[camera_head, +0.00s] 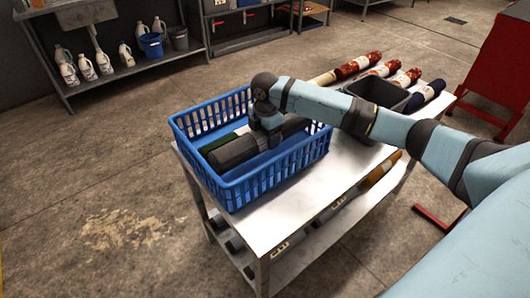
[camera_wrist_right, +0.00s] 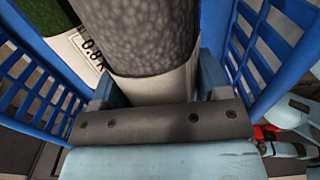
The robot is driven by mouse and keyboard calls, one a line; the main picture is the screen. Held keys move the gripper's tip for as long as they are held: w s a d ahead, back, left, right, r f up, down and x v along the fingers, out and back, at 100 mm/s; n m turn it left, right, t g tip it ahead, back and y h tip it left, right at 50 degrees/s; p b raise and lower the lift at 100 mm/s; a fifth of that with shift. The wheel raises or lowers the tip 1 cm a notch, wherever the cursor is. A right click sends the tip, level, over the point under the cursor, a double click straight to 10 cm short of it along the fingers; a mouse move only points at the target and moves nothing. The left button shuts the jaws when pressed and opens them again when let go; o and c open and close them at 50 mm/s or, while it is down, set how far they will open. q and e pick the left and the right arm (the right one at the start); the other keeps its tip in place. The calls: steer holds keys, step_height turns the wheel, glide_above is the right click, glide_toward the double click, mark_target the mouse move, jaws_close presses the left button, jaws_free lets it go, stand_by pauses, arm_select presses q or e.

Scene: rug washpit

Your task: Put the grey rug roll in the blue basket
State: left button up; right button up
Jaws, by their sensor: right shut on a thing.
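The blue basket (camera_head: 240,185) stands on the left end of a metal table. The grey rug roll (camera_head: 236,152) lies inside the basket's outline, with its near-left end low between the walls. In the right wrist view the grey roll (camera_wrist_right: 148,35) has a pale band around it, and the blue basket (camera_wrist_right: 262,50) shows on both sides. My right gripper (camera_head: 268,138) is shut on the roll from above; its fingers (camera_wrist_right: 155,88) flank the pale band. Whether the roll touches the basket floor cannot be told. My left gripper is not in view.
A green rug roll with a white label (camera_wrist_right: 85,48) lies beside the grey one in the basket. A dark grey bin (camera_head: 378,93) and several patterned rolls (camera_head: 359,65) lie further along the metal table (camera_head: 300,215). A red cabinet (camera_head: 497,65) stands at right.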

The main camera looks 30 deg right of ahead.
step_height(320, 180, down, 6)
steer(key=shift+f+b, duration=0.1)
steer(key=shift+b, duration=0.45)
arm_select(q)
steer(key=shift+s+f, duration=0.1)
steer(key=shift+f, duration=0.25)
arm_select(e)
steer(key=o, duration=1.3)
steer(key=shift+f, duration=0.1)
step_height(320, 180, up, 12)
steer(key=shift+f+p, duration=0.2)
steer(key=shift+p, duration=0.8)
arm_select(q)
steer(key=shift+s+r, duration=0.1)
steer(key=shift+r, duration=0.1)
arm_select(e)
steer(key=shift+r, duration=0.35)
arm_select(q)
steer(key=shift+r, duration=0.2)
